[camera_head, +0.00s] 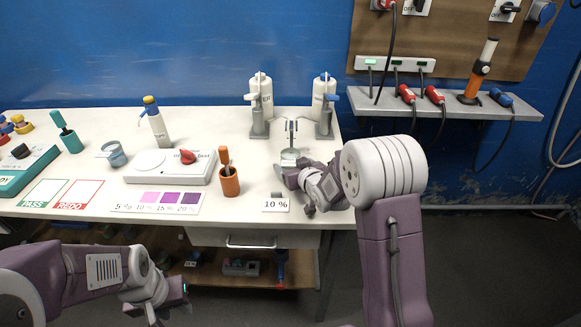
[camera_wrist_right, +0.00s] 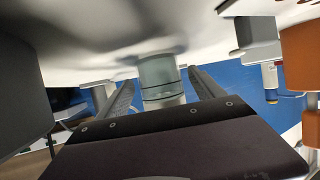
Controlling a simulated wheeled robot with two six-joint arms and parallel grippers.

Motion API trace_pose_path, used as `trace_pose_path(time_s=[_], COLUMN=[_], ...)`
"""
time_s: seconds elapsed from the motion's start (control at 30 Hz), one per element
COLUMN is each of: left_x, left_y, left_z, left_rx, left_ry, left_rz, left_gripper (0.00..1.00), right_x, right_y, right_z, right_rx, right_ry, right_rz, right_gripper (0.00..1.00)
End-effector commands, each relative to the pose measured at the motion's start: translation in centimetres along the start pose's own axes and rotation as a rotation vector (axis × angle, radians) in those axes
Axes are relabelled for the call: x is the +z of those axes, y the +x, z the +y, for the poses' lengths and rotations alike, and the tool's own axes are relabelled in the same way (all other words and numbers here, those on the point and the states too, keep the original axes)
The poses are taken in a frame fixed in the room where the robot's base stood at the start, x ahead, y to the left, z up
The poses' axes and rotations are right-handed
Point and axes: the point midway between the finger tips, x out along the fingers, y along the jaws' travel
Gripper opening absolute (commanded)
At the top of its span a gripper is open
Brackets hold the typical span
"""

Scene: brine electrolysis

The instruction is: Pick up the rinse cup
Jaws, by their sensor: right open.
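A small clear glass cup (camera_head: 290,155) stands under the metal stand near the table's right end. It is greenish grey in the right wrist view (camera_wrist_right: 158,72), where it sits between the two finger tips. My right gripper (camera_head: 281,174) is open beside the cup, with a finger on each side; gaps show and I cannot tell any contact. A grey-blue cup with a handle (camera_head: 113,155) stands at the table's left; which cup is the rinse cup is not marked. My left gripper (camera_head: 186,290) is low in front of the table, its jaws unclear.
An orange holder (camera_head: 229,183) with an orange-handled tool and a "10 %" card (camera_head: 276,204) are left and front of the right gripper. White bottles (camera_head: 261,92) stand behind. A white device (camera_head: 160,167) lies mid-table. Bare tabletop (camera_head: 210,125) is behind it.

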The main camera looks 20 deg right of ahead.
Motion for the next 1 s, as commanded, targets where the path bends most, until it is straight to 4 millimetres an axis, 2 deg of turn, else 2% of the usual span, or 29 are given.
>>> trace_pose_path(time_s=[0.1, 0.3, 0.33, 0.6, 0.87, 1.0], left_x=[0.0, 0.0, 0.0, 0.0, 0.0, -0.1], left_y=[0.1, 0.1, 0.1, 0.1, 0.0, -0.5], left_z=[0.0, 0.0, 0.0, 0.0, 0.0, 0.0], left_rx=[0.000, 0.000, 0.000, 0.000, 0.000, 0.000], left_ry=[0.000, 0.000, 0.000, 0.000, 0.000, 0.000], left_rz=[0.000, 0.000, 0.000, 0.000, 0.000, 0.000], left_gripper=[0.36, 0.36, 0.36, 0.36, 0.36, 0.36], right_x=[0.0, 0.0, 0.0, 0.0, -0.3, -1.7], right_y=[1.3, 1.4, 1.4, 1.4, 1.3, 0.7], right_z=[-0.1, 0.0, 0.0, 0.0, 0.0, 0.0], right_rx=[-0.001, 0.000, 0.000, 0.000, 0.000, 0.000], right_ry=[0.000, 0.000, 0.000, 0.000, 0.000, -0.001], right_rz=[0.000, 0.000, 0.000, -0.001, 0.001, 0.003], right_gripper=[0.77, 0.77, 0.75, 0.02, 0.00, 0.00])
